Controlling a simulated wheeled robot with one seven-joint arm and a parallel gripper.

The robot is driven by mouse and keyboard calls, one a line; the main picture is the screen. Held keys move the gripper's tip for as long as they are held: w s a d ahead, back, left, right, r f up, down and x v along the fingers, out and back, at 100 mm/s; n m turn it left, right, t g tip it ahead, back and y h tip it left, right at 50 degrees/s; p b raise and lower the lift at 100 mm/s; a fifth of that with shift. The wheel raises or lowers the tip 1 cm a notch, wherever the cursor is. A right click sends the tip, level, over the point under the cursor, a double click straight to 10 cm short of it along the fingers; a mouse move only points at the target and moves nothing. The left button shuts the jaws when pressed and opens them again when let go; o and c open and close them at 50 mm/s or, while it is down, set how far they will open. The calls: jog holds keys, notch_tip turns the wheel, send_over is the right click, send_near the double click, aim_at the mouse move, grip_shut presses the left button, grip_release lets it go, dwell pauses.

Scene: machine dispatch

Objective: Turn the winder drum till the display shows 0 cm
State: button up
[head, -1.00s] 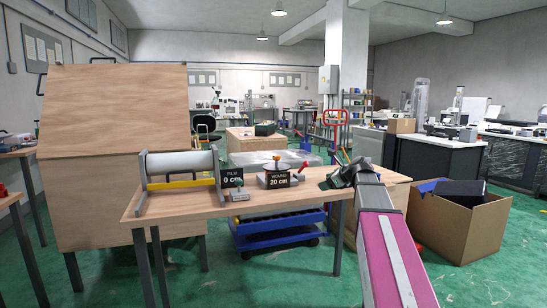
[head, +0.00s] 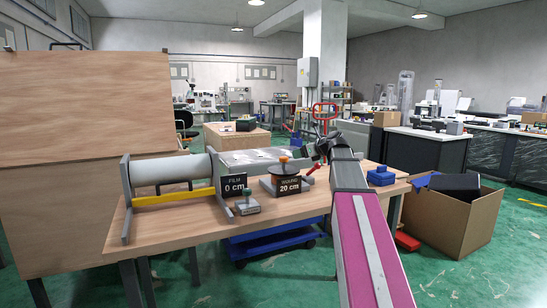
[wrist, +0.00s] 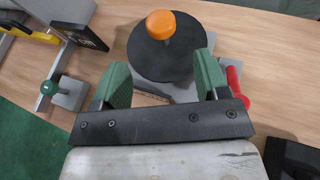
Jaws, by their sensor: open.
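The winder drum (head: 285,171) is a dark disc with an orange knob on top, on a grey base on the wooden table. Its display (head: 287,185) reads "WOUND 20 cm". A second display (head: 233,185) to the left reads "FILM 0 cm", beside a grey film roll (head: 168,169). My gripper (head: 316,152) is just right of and behind the drum in the head view. In the wrist view my open gripper (wrist: 162,80) has its green fingers apart at the near side of the drum disc (wrist: 155,58), with the orange knob (wrist: 161,24) beyond them. Nothing is between the fingers.
A small grey block with a green knob (head: 247,204) stands on the table left of the drum. A red handle (wrist: 235,86) lies right of the fingers. A blue object (head: 381,176) is at the table's right end. A cardboard box (head: 450,220) stands on the floor at right.

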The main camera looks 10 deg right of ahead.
jog(key=w, duration=0.1)
send_over(284, 169)
jog(key=f, duration=0.4)
jog(key=shift+w, duration=0.4)
jog(key=c, duration=1.2)
